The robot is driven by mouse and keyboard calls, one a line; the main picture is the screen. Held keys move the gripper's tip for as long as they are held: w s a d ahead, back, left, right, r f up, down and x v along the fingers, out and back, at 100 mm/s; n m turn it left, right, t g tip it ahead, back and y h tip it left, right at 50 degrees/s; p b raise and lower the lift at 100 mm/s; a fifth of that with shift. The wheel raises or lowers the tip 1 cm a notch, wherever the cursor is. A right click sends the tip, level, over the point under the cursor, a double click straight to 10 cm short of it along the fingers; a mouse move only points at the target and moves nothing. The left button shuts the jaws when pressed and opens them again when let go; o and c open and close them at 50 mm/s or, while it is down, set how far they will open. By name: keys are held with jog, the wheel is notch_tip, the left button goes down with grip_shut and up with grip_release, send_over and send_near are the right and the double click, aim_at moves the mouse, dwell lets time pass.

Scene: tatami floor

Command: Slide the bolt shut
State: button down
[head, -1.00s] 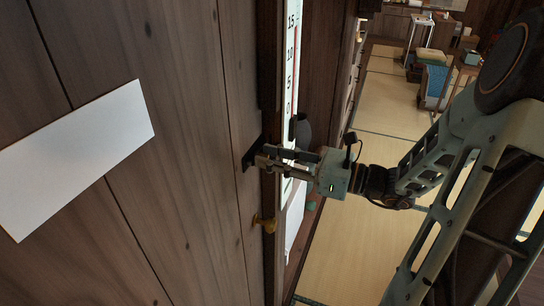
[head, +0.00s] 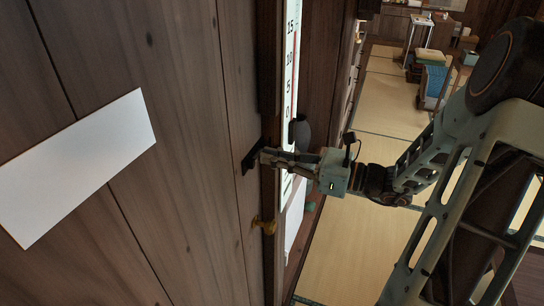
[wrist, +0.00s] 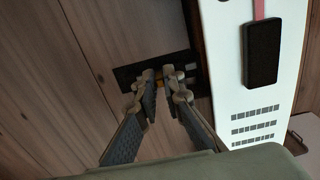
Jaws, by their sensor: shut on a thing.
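The bolt's dark mounting plate (head: 250,160) is fixed to the wooden door near its right edge. It also shows in the wrist view (wrist: 126,76), running crosswise toward the door edge. My gripper (head: 264,157) is at the plate, its fingers close together. In the wrist view my gripper's fingertips (wrist: 160,82) close around a small brass-coloured part of the bolt (wrist: 158,85), mostly hidden between them. Small metal pieces (wrist: 190,73) show at the plate's right end, by the door edge. How far the bolt is slid cannot be told.
A white panel with a printed scale (head: 291,60) stands just right of the door edge, with a dark block (wrist: 262,52) on it. A brass knob (head: 265,225) sits below the bolt. A blank white sheet (head: 75,165) is on the door. Tatami floor (head: 365,245) lies open at right.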

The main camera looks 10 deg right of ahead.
jog(key=c, duration=2)
grip_release()
jog(key=shift+w+d, duration=0.2)
jog(key=shift+d, duration=0.05)
jog(key=shift+c, duration=0.2)
jog(key=shift+s, duration=0.1)
jog(key=v, duration=1.2)
jog(key=shift+a, duration=0.1)
